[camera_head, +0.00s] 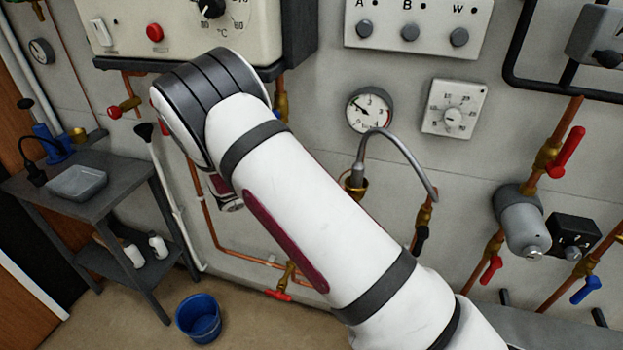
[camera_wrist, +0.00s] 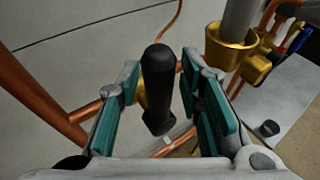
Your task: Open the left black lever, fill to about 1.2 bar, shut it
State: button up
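In the wrist view a black lever (camera_wrist: 158,90) stands between the teal-padded fingers of my gripper (camera_wrist: 162,112), with a gap on both sides. My gripper is open around it and not clamped. Brass shows behind the lever. In the head view my arm covers this lever and my gripper. The round pressure gauge (camera_head: 370,110) is in view, its dark needle toward the upper left; the exact reading is too small to tell. A grey hose (camera_head: 405,150) arches from a brass cup (camera_head: 355,187) to a pipe with another black lever (camera_head: 422,234).
Red levers (camera_head: 567,152) and a blue lever (camera_head: 585,290) sit on copper pipes at the right. A grey dial (camera_head: 452,118) is beside the gauge. A side table (camera_head: 110,190) stands at the left, a blue bucket (camera_head: 199,317) on the floor.

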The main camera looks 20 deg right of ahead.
jog(key=shift+a, duration=0.1)
jog(key=v, duration=1.2)
jog(key=s+d+r+m+g+y, duration=0.2)
jog(key=s+d+r+m+y, duration=0.25)
jog(key=s+r+m, duration=0.2)
jog(key=s+d+r+m+g+y, duration=0.25)
jog(key=s+d+r+m, duration=0.25)
jog(key=s+r, duration=0.3)
jog(key=s+r+m+t+y, duration=0.2)
jog(key=s+m, duration=0.3)
jog(key=s, duration=0.4)
jog(key=s+a+r+m+t+y, duration=0.1)
jog(key=s+r+m+t+y, duration=0.2)
jog(key=s, duration=0.6)
jog(key=shift+a+r+m+y, duration=0.25)
jog(key=shift+r+m+y, duration=0.45)
jog(key=shift+r+m, duration=0.45)
